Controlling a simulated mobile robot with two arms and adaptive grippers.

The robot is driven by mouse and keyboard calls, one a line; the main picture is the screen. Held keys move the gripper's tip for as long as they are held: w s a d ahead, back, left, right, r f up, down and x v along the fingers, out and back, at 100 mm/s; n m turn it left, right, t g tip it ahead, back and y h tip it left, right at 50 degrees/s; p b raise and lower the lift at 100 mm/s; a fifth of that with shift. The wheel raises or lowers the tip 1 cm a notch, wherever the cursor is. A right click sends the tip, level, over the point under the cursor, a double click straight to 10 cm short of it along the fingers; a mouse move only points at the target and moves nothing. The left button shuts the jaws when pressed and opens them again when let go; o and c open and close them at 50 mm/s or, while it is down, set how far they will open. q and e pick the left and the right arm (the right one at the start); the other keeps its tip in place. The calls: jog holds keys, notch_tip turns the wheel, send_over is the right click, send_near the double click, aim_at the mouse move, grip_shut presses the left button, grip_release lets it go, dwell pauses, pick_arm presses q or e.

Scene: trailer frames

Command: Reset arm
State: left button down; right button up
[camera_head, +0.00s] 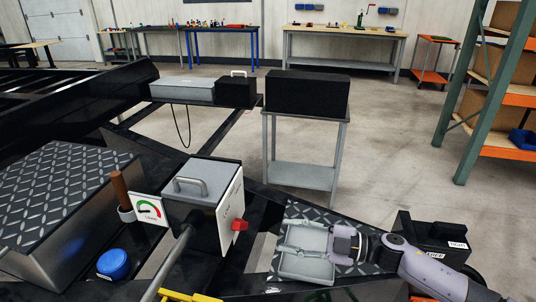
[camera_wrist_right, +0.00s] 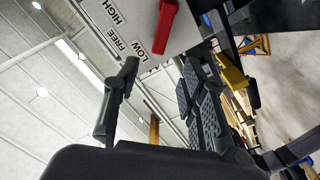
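My right arm comes in from the lower right in the head view. My left gripper is not in view.
A black box (camera_head: 432,232) stands right beside my right arm. A gauge (camera_head: 149,209), a brown-handled stick (camera_head: 121,190) and a blue cap (camera_head: 113,264) are at the left. A grey stand (camera_head: 302,176) bears a black case (camera_head: 307,93). Open floor lies behind.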

jog(key=s+d+f+m+t+h, duration=0.35)
jog(key=f+m+h, duration=0.25)
jog(key=m+h, duration=0.3)
jog(key=s+d+f+m+t+h, duration=0.2)
jog(key=s+f+m+h, duration=0.35)
jog(key=m, duration=0.45)
jog(key=s+d+f+m+g+h, duration=0.1)
jog(key=s+d+f+g, duration=0.15)
jog(key=s, duration=0.35)
jog(key=s+d+f+m+g+h, duration=0.1)
jog(key=s+g, duration=0.2)
jog(key=s, duration=0.4)
jog(key=s+d+f+g+h, duration=0.1)
jog(key=s+d+f+g, duration=0.1)
jog(key=s, duration=0.4)
notch_tip(320, 180, down, 25)
jog(key=s+g, duration=0.1)
jog(key=s+d+f+g+p, duration=0.1)
jog(key=s+d+f, duration=0.1)
jog(key=s+f, duration=1.3)
jog(key=shift+s+d+f+g+p, duration=0.2)
jog(key=shift+s+f+g+p, duration=0.15)
jog(key=shift+s, duration=0.65)
